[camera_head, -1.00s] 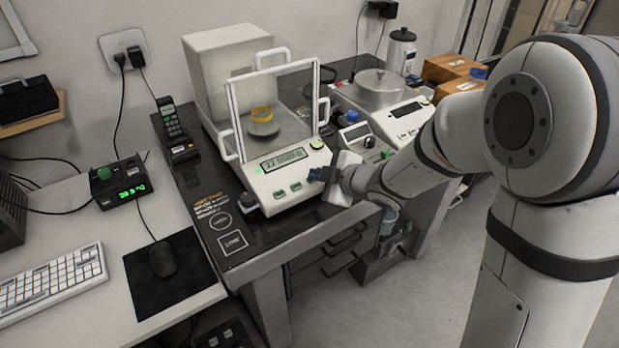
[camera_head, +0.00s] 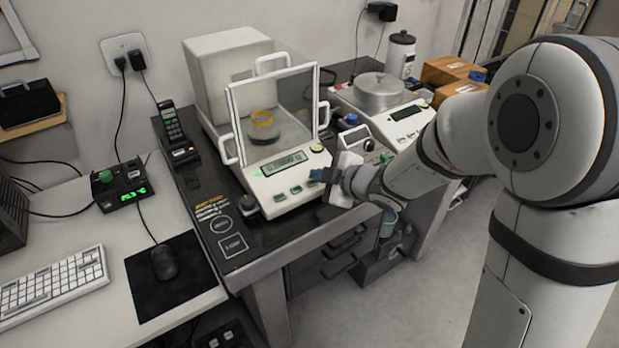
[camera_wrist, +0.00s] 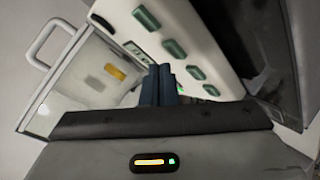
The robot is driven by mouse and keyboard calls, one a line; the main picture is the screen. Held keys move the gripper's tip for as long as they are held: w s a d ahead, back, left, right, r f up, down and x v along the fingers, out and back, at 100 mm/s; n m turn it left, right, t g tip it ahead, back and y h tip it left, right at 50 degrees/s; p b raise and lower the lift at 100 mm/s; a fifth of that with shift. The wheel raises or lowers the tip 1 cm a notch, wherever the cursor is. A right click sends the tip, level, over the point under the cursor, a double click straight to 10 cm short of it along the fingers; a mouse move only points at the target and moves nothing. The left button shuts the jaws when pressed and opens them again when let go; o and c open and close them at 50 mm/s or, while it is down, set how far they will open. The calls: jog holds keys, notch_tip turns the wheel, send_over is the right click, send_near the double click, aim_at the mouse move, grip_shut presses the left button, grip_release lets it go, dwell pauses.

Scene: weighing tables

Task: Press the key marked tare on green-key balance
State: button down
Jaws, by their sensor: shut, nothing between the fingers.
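The green-key balance (camera_head: 285,195) is a white balance with a glass draft shield, a small display (camera_head: 284,163) and green keys along its sloped front. In the wrist view the fingertips (camera_wrist: 160,75) stand beside several green keys (camera_wrist: 174,48). I cannot tell whether they touch a key. The key markings are too small to read, so the tare key cannot be told apart.
A second balance (camera_head: 407,112) with a round metal pot stands to the right, and a small device with a blue knob (camera_head: 351,119) is between them. A handset (camera_head: 172,125) stands left of the balance. A keyboard (camera_head: 50,281) and mouse (camera_head: 164,260) lie on the left table.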

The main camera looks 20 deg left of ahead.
jog(key=shift+r, duration=0.1)
jog(key=r+p, duration=0.2)
jog(key=r, duration=0.1)
jog(key=s+d+r+p, duration=0.1)
jog(key=p, duration=0.1)
jog(key=shift+r, duration=0.35)
dwell(0.7)
jog(key=w+d+r+m+t+h+p, duration=0.1)
jog(key=d+r+m+t+h, duration=0.25)
jog(key=d, duration=0.65)
jog(key=d+r+m+g+h+p, duration=0.1)
jog(key=d+r+m+h, duration=0.2)
jog(key=d+m+h, duration=0.35)
jog(key=s+d+r+m+g+p, duration=0.1)
jog(key=s+d+m+g, duration=0.2)
jog(key=s, duration=0.7)
jog(key=s+d+r+m+g+p, duration=0.1)
jog(key=s+d+m+g, duration=0.2)
jog(key=s+d+m, duration=0.5)
jog(key=shift+s+d+m+h, duration=0.3)
jog(key=shift+s+d, duration=0.25)
jog(key=shift+s, duration=0.4)
